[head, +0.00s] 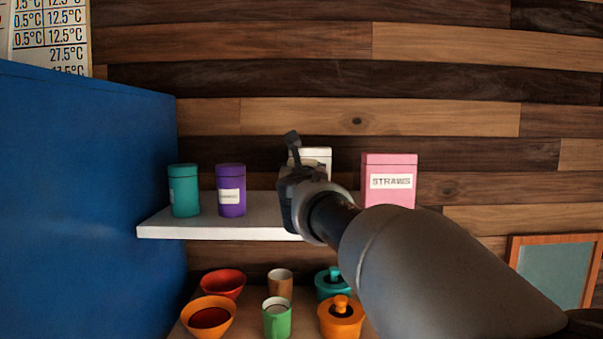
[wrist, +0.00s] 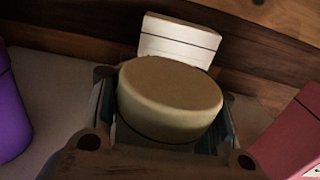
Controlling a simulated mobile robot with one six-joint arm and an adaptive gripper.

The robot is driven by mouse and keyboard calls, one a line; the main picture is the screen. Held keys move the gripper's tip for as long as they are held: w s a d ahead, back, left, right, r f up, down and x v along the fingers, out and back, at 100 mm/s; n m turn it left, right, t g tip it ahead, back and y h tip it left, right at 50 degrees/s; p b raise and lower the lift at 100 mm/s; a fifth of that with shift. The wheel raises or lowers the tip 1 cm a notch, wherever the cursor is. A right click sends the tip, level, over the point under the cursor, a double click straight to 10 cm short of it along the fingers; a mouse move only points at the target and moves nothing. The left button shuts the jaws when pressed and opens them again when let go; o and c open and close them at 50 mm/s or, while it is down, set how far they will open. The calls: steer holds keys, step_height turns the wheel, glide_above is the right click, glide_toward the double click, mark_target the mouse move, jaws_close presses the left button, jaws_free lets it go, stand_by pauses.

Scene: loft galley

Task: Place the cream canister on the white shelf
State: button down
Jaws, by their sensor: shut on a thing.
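The cream canister (wrist: 170,98) is between the two fingers of my gripper in the wrist view, with its round lid facing the camera. My gripper (head: 292,185) is shut on it, over the middle of the white shelf (head: 262,222) in the head view. There the canister is hidden behind my gripper. Its base is hidden in both views, so I cannot tell whether it touches the shelf.
A teal canister (head: 184,190) and a purple canister (head: 231,190) stand on the shelf to the left. A pink straws box (head: 389,181) stands to the right. A white box (wrist: 180,40) is just behind the cream canister. A blue panel (head: 80,200) borders the left.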

steer(key=shift+f+b, duration=0.45)
steer(key=shift+b, duration=0.05)
steer(key=c, duration=0.7)
jaws_free()
steer(key=s, duration=1.1)
steer(key=shift+s, duration=0.35)
steer(key=s+d+f+m+g+h, duration=0.2)
steer(key=s+d+f+m, duration=0.2)
steer(key=d+m, duration=0.2)
steer(key=s+d+f+m+g+h, duration=0.2)
steer(key=s+d+f+m, duration=0.1)
steer(key=d+m, duration=0.3)
steer(key=s+d+f+m+g, duration=0.3)
steer(key=s+f+m, duration=0.6)
steer(key=s+d+f+m+g, duration=0.3)
steer(key=s+f+m, duration=0.5)
steer(key=s+a+f+m+g+y, duration=0.2)
steer(key=s+a+f+m+y, duration=0.15)
steer(key=s+f+m, duration=0.4)
steer(key=s+a+f+g+b, duration=0.1)
steer(key=s+f+b, duration=0.2)
steer(key=f+b, duration=2.8)
step_height(320, 180, down, 3)
steer(key=shift+r, duration=0.2)
